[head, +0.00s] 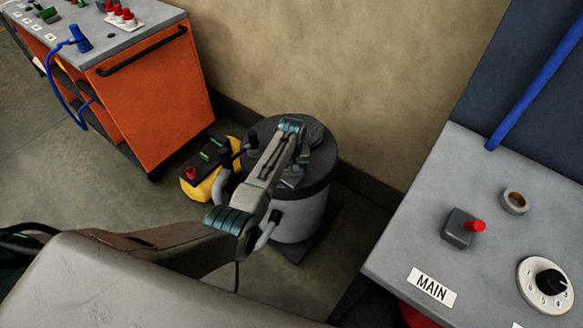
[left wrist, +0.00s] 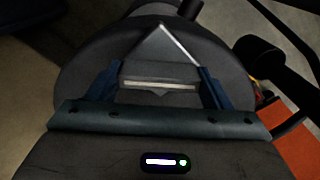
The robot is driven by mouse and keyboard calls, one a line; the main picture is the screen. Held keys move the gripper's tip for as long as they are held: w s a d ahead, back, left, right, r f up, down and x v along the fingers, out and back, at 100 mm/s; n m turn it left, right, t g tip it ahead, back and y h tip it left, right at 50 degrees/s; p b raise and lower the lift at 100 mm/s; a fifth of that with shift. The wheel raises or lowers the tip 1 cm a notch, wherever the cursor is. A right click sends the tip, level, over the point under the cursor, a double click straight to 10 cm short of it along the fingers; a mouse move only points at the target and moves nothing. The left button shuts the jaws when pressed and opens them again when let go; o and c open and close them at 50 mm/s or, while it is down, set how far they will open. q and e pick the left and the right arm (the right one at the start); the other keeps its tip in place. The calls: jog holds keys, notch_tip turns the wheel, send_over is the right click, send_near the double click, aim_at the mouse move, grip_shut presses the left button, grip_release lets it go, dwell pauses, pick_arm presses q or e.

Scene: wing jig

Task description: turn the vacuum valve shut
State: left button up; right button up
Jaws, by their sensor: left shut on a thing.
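The vacuum unit is a grey drum (head: 300,216) with a dark round lid (head: 322,165), standing on the floor in the middle of the head view. My left gripper (head: 285,178) is over the lid, reaching down to it. In the left wrist view its blue fingers (left wrist: 157,85) stand either side of a grey piece with a pale edge (left wrist: 165,45) above the dark lid. The gripper is shut on this piece, which appears to be the vacuum valve's handle. The valve's body is mostly hidden and its turn position cannot be told. My right gripper is not in view.
A yellow box (head: 203,184) with a red button stands left of the drum, with a grey hose (head: 266,232) near the drum. An orange cabinet (head: 160,105) is at upper left. A grey bench (head: 405,245) marked MAIN is at right. The wall is close behind.

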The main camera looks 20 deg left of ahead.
pick_arm(q)
jog(key=m+p, duration=0.2)
jog(key=m, duration=0.1)
jog(key=shift+r+m, duration=0.15)
jog(key=shift+m, duration=0.15)
jog(key=m+p, duration=0.1)
jog(key=m, duration=0.3)
jog(key=shift+p, duration=0.3)
jog(key=shift+m, duration=0.3)
jog(key=o, duration=1)
notch_tip(320, 180, up, 10)
jog(key=shift+r, duration=0.25)
